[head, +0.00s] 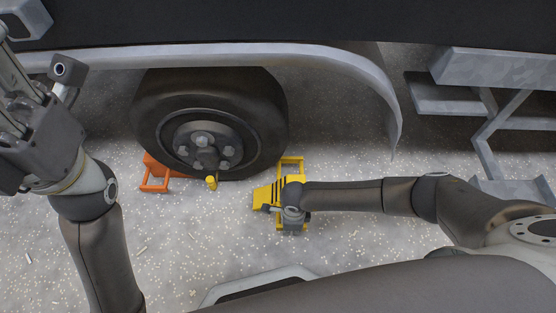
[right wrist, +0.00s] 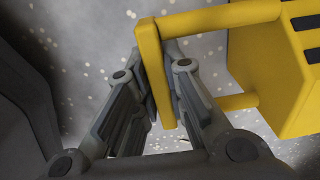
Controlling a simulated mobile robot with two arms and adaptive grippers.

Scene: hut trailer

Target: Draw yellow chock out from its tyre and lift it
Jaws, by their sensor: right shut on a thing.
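The yellow chock (head: 265,197) with black stripes is just right of and in front of the tyre (head: 272,115) in the head view. A strip of ground shows between them. I cannot tell whether the chock touches the ground. My right gripper (head: 289,196) is at its handle side. In the right wrist view, my right gripper (right wrist: 168,55) is shut on a bar of the chock's yellow handle (right wrist: 153,75), and the striped body (right wrist: 275,75) is to the right. My left gripper (head: 18,100) is raised at the left edge, partly cut off.
An orange chock (head: 155,172) sits at the tyre's left side. A small yellow piece (head: 211,182) shows below the hub. A grey fender (head: 372,75) arches over the wheel. Metal steps (head: 445,105) stand at the right. The speckled ground (head: 190,235) in front is clear.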

